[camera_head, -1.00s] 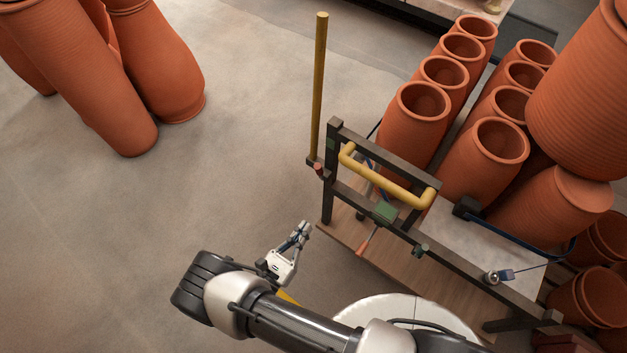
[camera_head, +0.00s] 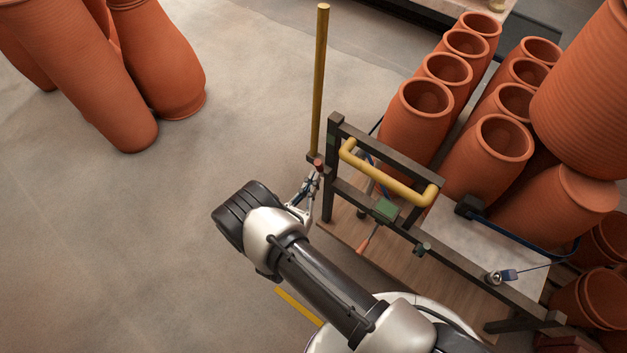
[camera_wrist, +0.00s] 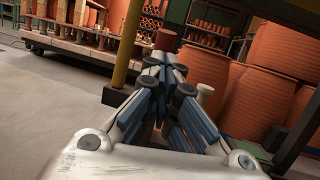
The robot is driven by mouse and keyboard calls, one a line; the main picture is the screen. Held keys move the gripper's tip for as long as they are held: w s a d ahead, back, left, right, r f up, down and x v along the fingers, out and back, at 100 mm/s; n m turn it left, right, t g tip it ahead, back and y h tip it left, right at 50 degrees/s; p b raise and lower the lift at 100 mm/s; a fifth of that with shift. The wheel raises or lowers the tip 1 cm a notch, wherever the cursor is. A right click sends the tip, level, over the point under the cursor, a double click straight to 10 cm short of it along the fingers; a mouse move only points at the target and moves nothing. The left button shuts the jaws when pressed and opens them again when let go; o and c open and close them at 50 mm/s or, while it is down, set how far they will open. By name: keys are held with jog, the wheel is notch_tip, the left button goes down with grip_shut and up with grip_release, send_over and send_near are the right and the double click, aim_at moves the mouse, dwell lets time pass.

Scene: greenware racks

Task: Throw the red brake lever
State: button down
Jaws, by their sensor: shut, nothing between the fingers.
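A short red-capped lever (camera_head: 318,165) sticks out at the left post of the dark cart frame, by the foot of the yellow pole; its red end (camera_wrist: 165,40) shows just beyond my fingers in the wrist view. My gripper (camera_head: 313,178) is shut and empty, its fingertips (camera_wrist: 165,62) just below and very close to this red end. I cannot tell whether they touch. A second lever with an orange-red grip (camera_head: 362,246) hangs below a green box (camera_head: 385,210) on the frame, to the right of my gripper.
The cart frame (camera_head: 333,200) carries a yellow handle (camera_head: 385,180). A tall yellow pole (camera_head: 319,80) rises at its left corner. Several clay jars (camera_head: 425,105) stand behind the frame. Open floor (camera_head: 230,110) lies to the left, with large clay pieces (camera_head: 85,70) farther left.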

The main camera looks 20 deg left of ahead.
aim_at(320, 169)
jog(key=shift+w+r, duration=0.1)
jog(key=shift+w, duration=0.15)
jog(key=shift+w+r+g+p, duration=0.15)
jog(key=shift+r+g+p, duration=0.2)
jog(key=shift+p, duration=0.35)
jog(key=shift+w+d+r+m+g+p, duration=0.2)
jog(key=shift+w+r+m+g+p, duration=0.15)
jog(key=shift+g+p, duration=0.6)
jog(key=shift+w+d+r+y, duration=0.15)
jog(key=shift+w+r+y, duration=0.05)
jog(key=shift+w+y, duration=0.1)
jog(key=shift+f+p, duration=0.1)
jog(key=shift+p, duration=0.35)
jog(key=shift+f+g, duration=0.15)
jog(key=shift+g, duration=0.15)
